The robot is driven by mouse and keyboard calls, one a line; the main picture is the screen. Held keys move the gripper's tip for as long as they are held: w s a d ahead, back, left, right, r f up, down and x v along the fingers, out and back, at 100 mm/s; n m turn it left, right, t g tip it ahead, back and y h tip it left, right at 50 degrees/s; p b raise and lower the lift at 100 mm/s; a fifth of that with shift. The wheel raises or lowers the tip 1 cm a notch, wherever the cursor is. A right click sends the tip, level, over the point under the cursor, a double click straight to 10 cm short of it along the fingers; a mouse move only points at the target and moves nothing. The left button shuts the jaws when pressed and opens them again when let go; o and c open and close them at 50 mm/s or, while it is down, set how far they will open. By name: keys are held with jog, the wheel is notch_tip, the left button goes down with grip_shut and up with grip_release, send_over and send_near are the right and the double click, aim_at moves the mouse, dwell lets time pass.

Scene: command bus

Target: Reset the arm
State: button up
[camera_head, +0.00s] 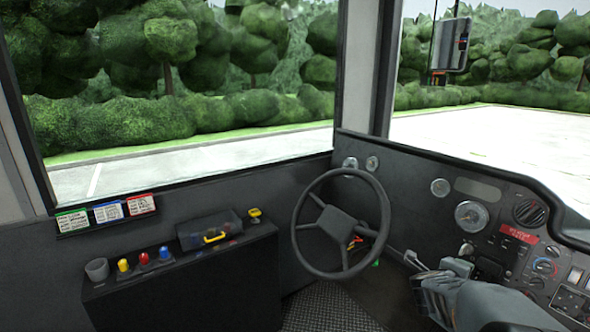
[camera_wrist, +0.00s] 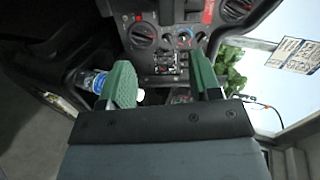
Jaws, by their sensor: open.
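My gripper (camera_wrist: 162,85) shows in the wrist view with its two green-padded fingers spread apart and nothing between them. In the head view my grey arm comes in from the lower right, and my gripper (camera_head: 432,290) is in front of the dashboard, low and to the right of the steering wheel. The dashboard (camera_wrist: 165,45) with its knobs and switches lies beyond the fingers in the wrist view. The gripper appears apart from the panel, though the exact gap cannot be told.
The steering wheel (camera_head: 341,225) stands left of my gripper. A bottle with a blue label (camera_wrist: 95,82) lies left of the fingers in the wrist view. The dashboard (camera_head: 470,215) bounds the right.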

jog(key=a+r+n+t+y+p, duration=0.2)
jog(key=a+r+n+y+p, duration=0.4)
jog(key=a+n, duration=0.3)
jog(key=a+r+n+t+y+p, duration=0.1)
jog(key=a+r+n+y+p, duration=0.55)
jog(key=a, duration=0.55)
jog(key=s+a+r+n+g+p, duration=0.2)
jog(key=s+n+g+p, duration=0.1)
jog(key=s+n, duration=0.3)
jog(key=s+a+r+n+g+p, duration=0.1)
jog(key=s+a+n+g+p, duration=0.1)
jog(key=s+n, duration=0.4)
jog(key=s+g+p, duration=0.1)
jog(key=s+g, duration=0.1)
jog(key=shift+s+a+r+n+h, duration=0.15)
jog(key=shift+s+r+n+h, duration=0.2)
jog(key=shift+c, duration=0.4)
